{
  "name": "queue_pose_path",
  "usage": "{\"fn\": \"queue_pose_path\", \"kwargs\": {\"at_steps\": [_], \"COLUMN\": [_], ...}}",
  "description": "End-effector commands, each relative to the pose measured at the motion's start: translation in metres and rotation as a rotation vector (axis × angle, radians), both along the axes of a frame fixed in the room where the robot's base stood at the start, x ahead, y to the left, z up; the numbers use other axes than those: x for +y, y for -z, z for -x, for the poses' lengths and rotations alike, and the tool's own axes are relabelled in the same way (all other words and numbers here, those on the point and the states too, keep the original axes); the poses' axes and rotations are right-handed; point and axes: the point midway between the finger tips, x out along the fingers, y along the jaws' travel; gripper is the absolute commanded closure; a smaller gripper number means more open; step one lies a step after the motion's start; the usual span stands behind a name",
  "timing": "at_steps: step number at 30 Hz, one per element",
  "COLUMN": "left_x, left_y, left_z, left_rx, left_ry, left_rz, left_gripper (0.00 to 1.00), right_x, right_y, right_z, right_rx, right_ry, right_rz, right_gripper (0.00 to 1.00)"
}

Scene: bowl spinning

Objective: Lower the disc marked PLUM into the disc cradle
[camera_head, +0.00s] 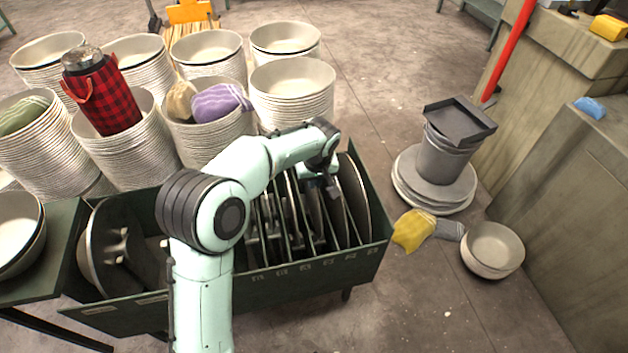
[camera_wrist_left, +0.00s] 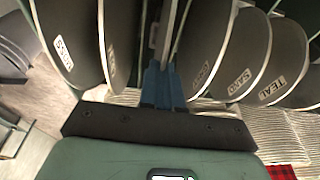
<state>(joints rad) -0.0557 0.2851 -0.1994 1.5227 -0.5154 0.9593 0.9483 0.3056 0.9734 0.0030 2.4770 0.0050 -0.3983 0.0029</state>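The dark green cart (camera_head: 300,286) holds a row of upright discs in narrow slots, with small labels along its front wall. My left gripper (camera_head: 326,186) reaches down over the right part of this row. In the left wrist view, its blue fingers (camera_wrist_left: 165,84) are close together on a thin disc (camera_wrist_left: 169,32) seen edge-on. That disc's label is hidden, so I cannot read PLUM. Neighbouring discs face the camera, including one marked SAND (camera_wrist_left: 240,50) and one marked TEAL (camera_wrist_left: 276,70). I cannot tell which slots are empty. My right gripper is out of view.
Stacks of pale bowls (camera_head: 290,84) stand behind the cart. A red checked container (camera_head: 101,96) and cloths rest on some. To the right are a bucket on plates (camera_head: 437,196), a yellow glove (camera_head: 412,230) and a loose bowl (camera_head: 492,249). The floor right of the cart is partly clear.

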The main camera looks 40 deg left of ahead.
Motion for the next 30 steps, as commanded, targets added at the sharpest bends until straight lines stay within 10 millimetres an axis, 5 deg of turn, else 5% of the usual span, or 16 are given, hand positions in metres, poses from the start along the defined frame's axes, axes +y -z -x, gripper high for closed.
{"fn": "queue_pose_path", "kwargs": {"at_steps": [13, 30], "left_x": [0.0, 0.0], "left_y": [-0.005, -0.039], "left_z": [0.0, -0.001], "left_rx": [-0.003, -0.003], "left_ry": [0.0, 0.0], "left_rz": [0.0, 0.0], "left_gripper": [1.0, 1.0], "right_x": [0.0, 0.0], "right_y": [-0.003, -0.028], "right_z": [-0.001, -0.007], "right_rx": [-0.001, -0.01], "right_ry": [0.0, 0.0], "right_rz": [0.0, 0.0], "right_gripper": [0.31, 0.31]}}
